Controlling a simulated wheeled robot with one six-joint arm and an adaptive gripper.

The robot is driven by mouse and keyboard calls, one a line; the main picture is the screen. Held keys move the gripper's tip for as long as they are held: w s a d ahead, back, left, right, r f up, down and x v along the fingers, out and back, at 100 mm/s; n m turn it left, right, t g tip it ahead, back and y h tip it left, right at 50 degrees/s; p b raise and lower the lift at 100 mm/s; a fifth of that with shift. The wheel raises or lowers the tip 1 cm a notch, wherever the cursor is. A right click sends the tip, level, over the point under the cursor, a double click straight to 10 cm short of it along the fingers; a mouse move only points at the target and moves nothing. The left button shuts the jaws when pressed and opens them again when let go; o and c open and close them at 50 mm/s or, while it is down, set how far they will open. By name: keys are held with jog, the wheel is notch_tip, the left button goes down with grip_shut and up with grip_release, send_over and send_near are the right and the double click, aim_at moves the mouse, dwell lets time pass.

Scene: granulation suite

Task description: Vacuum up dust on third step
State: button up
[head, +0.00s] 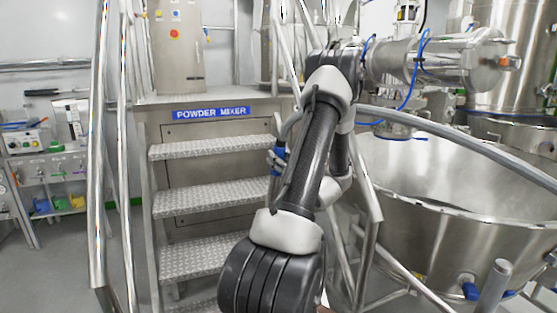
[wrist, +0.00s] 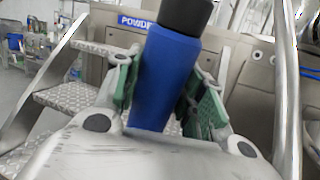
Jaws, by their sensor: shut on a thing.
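A metal stair with several diamond-plate steps leads to a platform labelled POWDER MIXER. In the head view, its treads show at the upper step (head: 210,148), a middle step (head: 205,197) and a lower step (head: 205,256). I cannot make out dust on any tread. My gripper (head: 276,158) is at the right side of the stair, partly hidden by my arm. In the wrist view its green-padded fingers (wrist: 165,88) are shut on a blue cylindrical tool with a black end (wrist: 170,75), probably the vacuum. The wrist view also shows treads at left (wrist: 75,97).
Steel handrails flank the stair, at left (head: 100,150) and right (head: 365,190). A large steel bowl (head: 450,215) stands close on the right. A bench with small equipment (head: 45,165) is at far left. Floor (head: 70,265) is clear left of the stair.

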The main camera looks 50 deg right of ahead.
aim_at(279, 139)
jog(key=shift+r, duration=4.05)
jog(key=shift+s, duration=0.1)
